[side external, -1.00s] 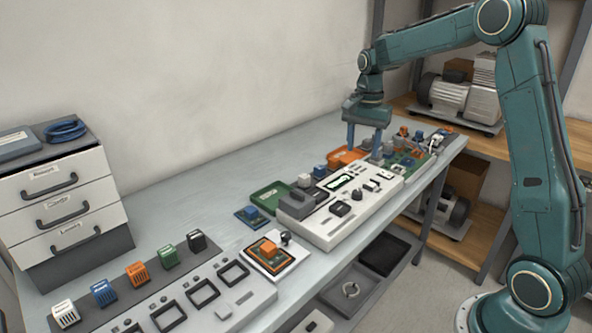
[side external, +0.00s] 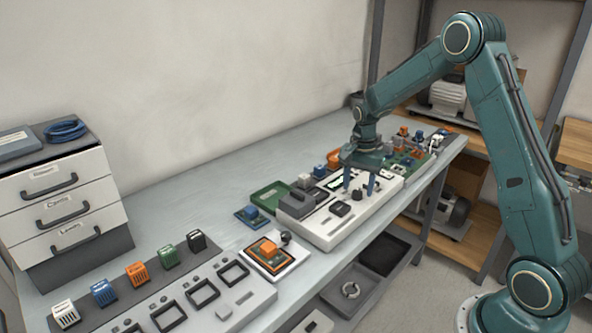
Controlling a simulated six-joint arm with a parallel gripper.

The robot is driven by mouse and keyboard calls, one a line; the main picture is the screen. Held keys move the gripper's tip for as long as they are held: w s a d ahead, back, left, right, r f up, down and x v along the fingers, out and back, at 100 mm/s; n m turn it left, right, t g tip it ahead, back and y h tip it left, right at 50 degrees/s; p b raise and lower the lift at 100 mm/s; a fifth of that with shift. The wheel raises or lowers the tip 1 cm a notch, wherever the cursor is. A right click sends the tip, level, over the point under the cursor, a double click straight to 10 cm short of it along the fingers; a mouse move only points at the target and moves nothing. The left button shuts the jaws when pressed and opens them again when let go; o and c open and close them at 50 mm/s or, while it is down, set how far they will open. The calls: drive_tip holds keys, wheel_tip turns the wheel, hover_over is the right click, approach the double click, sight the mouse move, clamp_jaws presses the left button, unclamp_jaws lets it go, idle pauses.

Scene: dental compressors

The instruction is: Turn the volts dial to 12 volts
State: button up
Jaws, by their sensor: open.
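A white instrument panel (side external: 328,239) lies on the bench, carrying a display (side external: 335,184), a dark raised block (side external: 296,205) and several small dark controls. One dark square control (side external: 340,209) sits near the panel's middle. No label or scale is legible, so I cannot tell which control is the volts dial or where it points. The gripper hides part of the panel.
A green tray (side external: 269,197) and several small blue and orange parts stand behind the panel. Crowded components lie at the bench's far right. A small board with an orange block (side external: 268,246) and a slotted rack (side external: 190,305) lie in front left. The bench near the wall is clear.

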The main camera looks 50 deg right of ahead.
drive_tip(key=shift+f, duration=0.75)
drive_tip(key=c, duration=1)
drive_tip(key=shift+o, duration=0.2)
drive_tip(key=shift+n, duration=0.3)
drive_tip(key=n, duration=0.5)
drive_tip(key=shift+n, duration=0.4)
drive_tip(key=n, duration=0.5)
drive_tip(key=shift+n, duration=0.3)
